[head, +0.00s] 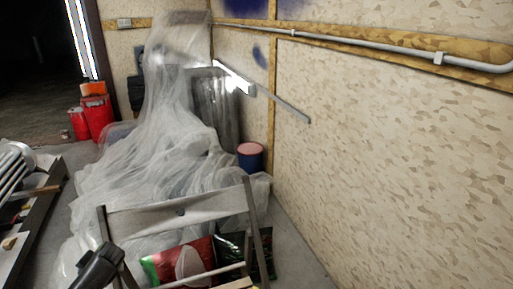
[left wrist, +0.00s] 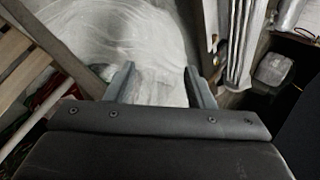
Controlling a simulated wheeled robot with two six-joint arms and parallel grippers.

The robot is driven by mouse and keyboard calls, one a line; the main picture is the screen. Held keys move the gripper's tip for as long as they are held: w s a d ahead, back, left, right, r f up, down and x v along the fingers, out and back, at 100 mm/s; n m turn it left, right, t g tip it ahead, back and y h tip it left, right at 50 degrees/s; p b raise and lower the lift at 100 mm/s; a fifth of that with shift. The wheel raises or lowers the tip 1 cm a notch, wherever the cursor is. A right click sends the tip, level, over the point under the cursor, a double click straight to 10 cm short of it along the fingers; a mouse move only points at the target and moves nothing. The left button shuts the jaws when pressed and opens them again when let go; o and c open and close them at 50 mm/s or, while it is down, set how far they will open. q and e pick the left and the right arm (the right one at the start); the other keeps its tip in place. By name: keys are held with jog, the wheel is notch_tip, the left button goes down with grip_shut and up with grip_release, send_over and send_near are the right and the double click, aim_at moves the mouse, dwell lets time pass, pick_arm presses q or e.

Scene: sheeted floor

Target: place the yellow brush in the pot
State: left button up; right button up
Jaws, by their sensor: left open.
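I cannot make out a yellow brush for certain in either view. A small yellowish piece (head: 10,243) lies on the dark surface at the left edge of the head view, too small to identify. A dark blue round container with a pinkish top (head: 250,157) stands by the wall; I cannot tell whether it is the pot. My left gripper (left wrist: 160,78) is open and empty in the left wrist view, with pale plastic sheeting beyond its fingers. Its dark body (head: 97,268) shows at the lower left of the head view. My right gripper is out of view.
Clear plastic sheeting (head: 140,170) covers much of the floor and things behind. A folding chair (head: 180,212) stands in front, with red and dark bags (head: 190,258) behind its frame. Red canisters (head: 98,115) stand at the back left. A strip of floor along the right wall is bare.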

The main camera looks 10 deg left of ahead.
pick_arm(q)
jog(key=s+a+f+m+h, duration=0.1)
jog(key=s+a+f, duration=0.2)
jog(key=s+f, duration=1.3)
jog(key=s+a+f+t+h, duration=0.1)
jog(key=s+f, duration=0.1)
jog(key=s, duration=0.9)
jog(key=s+a+f, duration=0.1)
jog(key=s+f, duration=0.2)
jog(key=s, duration=0.7)
jog(key=d+f+h, duration=0.1)
jog(key=d+f, duration=0.3)
jog(key=d, duration=0.8)
jog(key=d+f+n+h, duration=0.1)
jog(key=d+f, duration=0.3)
jog(key=d, duration=0.9)
jog(key=d+f+h, duration=0.3)
jog(key=d+f, duration=0.2)
jog(key=d, duration=0.8)
jog(key=shift+s+n, duration=0.3)
jog(key=shift+s, duration=0.1)
jog(key=shift+a, duration=0.1)
